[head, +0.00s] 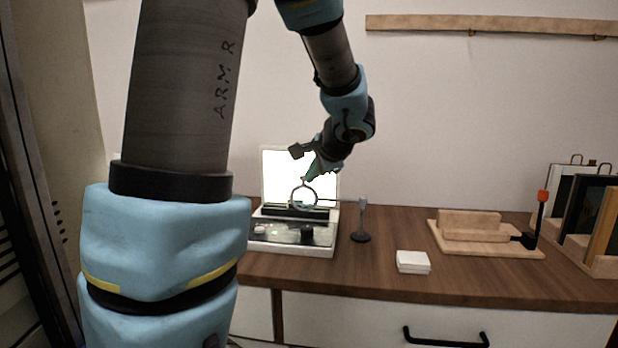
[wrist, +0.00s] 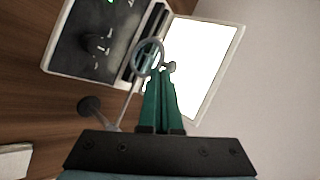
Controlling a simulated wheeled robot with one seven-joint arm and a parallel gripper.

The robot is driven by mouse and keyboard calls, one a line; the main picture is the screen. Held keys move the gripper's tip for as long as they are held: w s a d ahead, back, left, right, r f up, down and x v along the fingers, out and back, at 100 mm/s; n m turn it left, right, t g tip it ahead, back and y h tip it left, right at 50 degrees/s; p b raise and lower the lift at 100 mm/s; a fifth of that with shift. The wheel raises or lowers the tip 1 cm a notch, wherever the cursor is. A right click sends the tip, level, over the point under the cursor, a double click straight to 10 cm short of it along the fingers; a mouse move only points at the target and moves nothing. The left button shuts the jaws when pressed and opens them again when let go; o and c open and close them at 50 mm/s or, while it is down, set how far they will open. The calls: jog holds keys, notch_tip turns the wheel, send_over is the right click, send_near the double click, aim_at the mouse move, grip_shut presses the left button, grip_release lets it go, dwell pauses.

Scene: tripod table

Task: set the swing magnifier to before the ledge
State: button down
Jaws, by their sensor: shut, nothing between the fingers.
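The swing magnifier (head: 304,198) is a round lens in a dark ring. A thin arm joins it to a short grey post on a round black foot (head: 361,237). The lens also shows in the wrist view (wrist: 148,57). In the head view it overlaps the dark ledge (head: 290,211) at the foot of the bright lit panel (head: 300,172); the gap in depth is hard to tell. My gripper (head: 307,178) is shut and empty just above the ring. In the wrist view its green fingertips (wrist: 166,70) are close beside the ring and its small knob; contact is unclear.
The panel stands on a white-edged device (head: 290,248) with small controls. A white box (head: 412,262) lies right of the post. A wooden block fixture (head: 470,225) with an orange-tipped lever and a rack of frames (head: 590,220) stand further right. The front table strip is mostly clear.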

jog(key=s+a+v, duration=0.1)
jog(key=v, duration=0.9)
jog(key=s+a+f+n+g+h+p, duration=0.4)
jog(key=s+a+f+n+g+p, duration=0.3)
jog(key=s+a+f+n+p, duration=0.2)
jog(key=shift+s+a+f+n+g+p, duration=0.35)
jog(key=shift+s+a+n+p, duration=0.65)
jog(key=shift+s+n, duration=0.75)
jog(key=shift+d, duration=0.2)
